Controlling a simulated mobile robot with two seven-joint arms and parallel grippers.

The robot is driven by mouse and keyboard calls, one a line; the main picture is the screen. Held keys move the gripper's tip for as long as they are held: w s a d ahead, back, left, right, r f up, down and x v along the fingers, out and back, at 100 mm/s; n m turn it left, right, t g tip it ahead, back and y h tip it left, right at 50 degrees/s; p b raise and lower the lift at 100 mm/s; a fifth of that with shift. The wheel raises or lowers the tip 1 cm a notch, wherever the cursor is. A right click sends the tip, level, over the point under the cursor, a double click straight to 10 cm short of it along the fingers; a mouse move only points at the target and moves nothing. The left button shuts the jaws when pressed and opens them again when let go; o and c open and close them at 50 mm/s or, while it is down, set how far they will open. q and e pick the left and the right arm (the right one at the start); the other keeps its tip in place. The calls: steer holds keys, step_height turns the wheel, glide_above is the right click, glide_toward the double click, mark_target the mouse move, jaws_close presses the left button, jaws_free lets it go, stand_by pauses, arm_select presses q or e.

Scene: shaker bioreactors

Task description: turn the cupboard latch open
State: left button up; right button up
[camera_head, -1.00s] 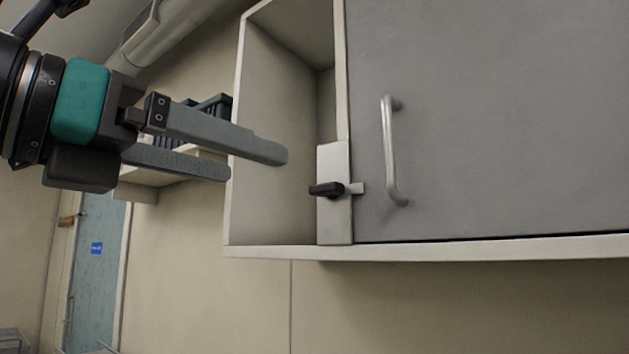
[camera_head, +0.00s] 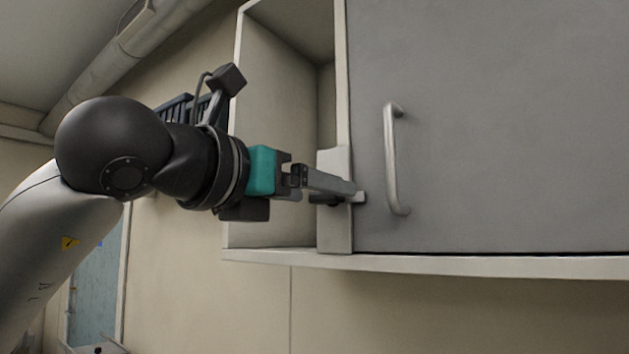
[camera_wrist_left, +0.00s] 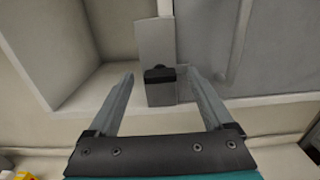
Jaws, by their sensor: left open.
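The cupboard latch has a black knob (camera_head: 325,199) on a pale upright plate (camera_head: 336,235) at the left edge of the grey cupboard door (camera_head: 480,120). In the left wrist view the black knob (camera_wrist_left: 159,74) lies between and beyond the fingertips, with the plate (camera_wrist_left: 155,40) around it. My left gripper (camera_head: 345,192) is open and in front of the latch, hiding part of the knob and its bolt in the head view. In the left wrist view the open left gripper (camera_wrist_left: 160,78) has a finger on each side of the knob, apart from it. My right gripper is not in view.
A vertical metal door handle (camera_head: 394,160) stands close to the right of the latch. An open shelf compartment (camera_head: 275,120) is left of the plate. The cupboard's bottom ledge (camera_head: 450,265) runs below.

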arm_select(q)
steer(key=shift+w+d, duration=0.25)
steer(key=shift+w, duration=0.05)
steer(key=shift+c, duration=0.2)
jaws_close()
stand_by(0.4)
